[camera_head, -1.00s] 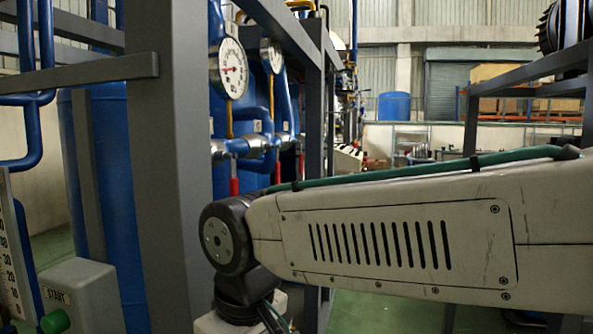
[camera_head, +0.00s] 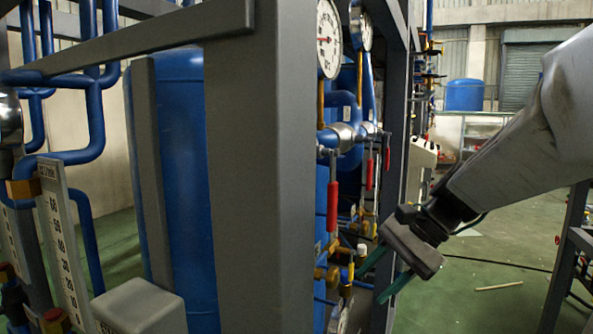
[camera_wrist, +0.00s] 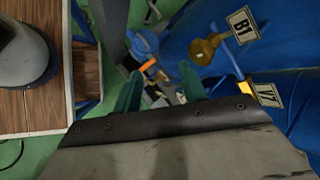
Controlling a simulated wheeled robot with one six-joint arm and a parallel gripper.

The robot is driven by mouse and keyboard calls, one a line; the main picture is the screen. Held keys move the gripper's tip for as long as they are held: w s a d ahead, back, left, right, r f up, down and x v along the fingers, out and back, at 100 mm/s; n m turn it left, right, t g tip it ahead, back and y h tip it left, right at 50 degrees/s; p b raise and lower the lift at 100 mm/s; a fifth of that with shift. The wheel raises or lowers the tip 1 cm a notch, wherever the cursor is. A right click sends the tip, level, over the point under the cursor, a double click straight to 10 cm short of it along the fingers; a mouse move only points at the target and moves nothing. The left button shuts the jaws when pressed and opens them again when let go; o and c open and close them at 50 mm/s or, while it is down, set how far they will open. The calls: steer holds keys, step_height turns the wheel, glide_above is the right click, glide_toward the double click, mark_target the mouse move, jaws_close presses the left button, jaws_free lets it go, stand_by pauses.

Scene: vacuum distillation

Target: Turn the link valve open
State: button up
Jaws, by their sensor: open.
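No label for the link valve is readable in the head view. Valves with red handles hang on the blue pipework, the nearest red handle (camera_head: 333,207) pointing down, with another red handle (camera_head: 369,172) behind it. Below are small brass valves (camera_head: 333,277). My gripper (camera_head: 384,274) is open and empty, its teal fingers pointing down-left, to the right of these brass valves. In the wrist view my gripper (camera_wrist: 160,90) has its fingers spread; a brass valve (camera_wrist: 205,48) by a tag "B1" and a yellow part by a tag "V7" (camera_wrist: 266,94) lie to its right.
A thick grey post (camera_head: 260,180) stands left of the valves. A dial gauge (camera_head: 328,40) hangs above. In the wrist view, a wooden-topped table (camera_wrist: 85,80) with a grey rounded object (camera_wrist: 22,55) is at left. Green floor is open at the right.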

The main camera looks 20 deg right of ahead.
steer(key=w+d+r+m+t+y, duration=0.2)
steer(key=w+d+r+m+t, duration=0.4)
steer(key=w+d+r+m, duration=0.15)
steer(key=m+t+y, duration=0.2)
steer(key=m+t, duration=0.3)
steer(key=m, duration=0.1)
glide_toward(372, 171)
steer(key=x, duration=0.4)
steer(key=shift+w, duration=0.35)
steer(key=x, duration=0.8)
steer(key=shift+s+a+f, duration=0.1)
steer(key=shift+s, duration=0.05)
jaws_close()
